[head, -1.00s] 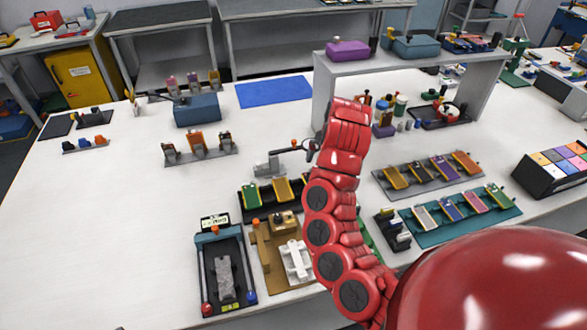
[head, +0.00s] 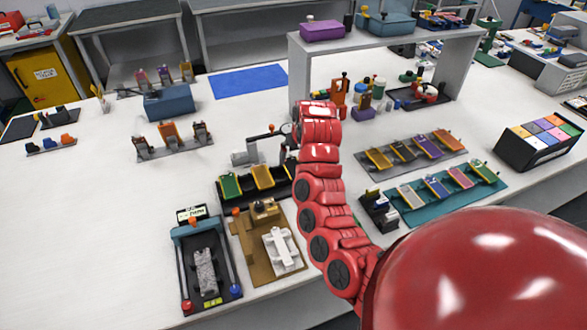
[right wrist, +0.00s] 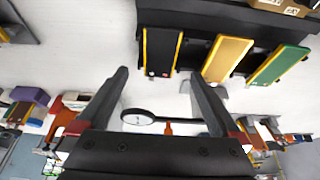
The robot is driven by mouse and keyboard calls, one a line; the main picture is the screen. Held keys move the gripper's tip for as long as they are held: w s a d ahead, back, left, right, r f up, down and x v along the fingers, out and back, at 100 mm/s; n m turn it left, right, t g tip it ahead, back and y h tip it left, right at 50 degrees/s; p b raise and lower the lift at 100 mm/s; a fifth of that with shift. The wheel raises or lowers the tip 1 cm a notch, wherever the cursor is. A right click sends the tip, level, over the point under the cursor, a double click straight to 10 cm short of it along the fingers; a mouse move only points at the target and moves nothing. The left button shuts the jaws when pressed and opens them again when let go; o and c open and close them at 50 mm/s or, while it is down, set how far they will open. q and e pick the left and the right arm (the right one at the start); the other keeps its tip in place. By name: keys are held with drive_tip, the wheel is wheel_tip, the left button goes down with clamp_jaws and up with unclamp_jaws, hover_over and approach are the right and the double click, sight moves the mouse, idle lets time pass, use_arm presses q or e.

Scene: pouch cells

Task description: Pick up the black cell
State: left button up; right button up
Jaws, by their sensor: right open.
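The black cell (right wrist: 161,50) is a flat dark strip with yellow long edges. It lies in a dark rack (right wrist: 199,45) beside a yellow cell (right wrist: 227,58) and a green cell (right wrist: 279,64). My right gripper (right wrist: 157,77) is open, its two fingers pointing toward the rack, with the black cell ahead of the gap between them and nothing held. In the head view the yellow cell (head: 263,176) and green cell (head: 230,185) show left of my red right arm, which hides the gripper and most of that rack end. My left gripper is out of view.
A dial gauge (head: 287,128) stands behind the rack and also shows in the wrist view (right wrist: 138,117). A brown fixture (head: 258,262) and a dark press-like tray (head: 215,270) are in front. A grey shelf (head: 464,45) stands at back right.

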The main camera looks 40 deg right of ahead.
sight(294, 168)
drive_tip(key=p+x, duration=0.1)
drive_tip(key=x, duration=0.2)
drive_tip(key=shift+s+f+p, duration=0.15)
drive_tip(key=shift+f+p, duration=0.2)
drive_tip(key=shift+p, duration=0.05)
drive_tip(key=shift+x, duration=0.85)
drive_tip(key=c, duration=1.3)
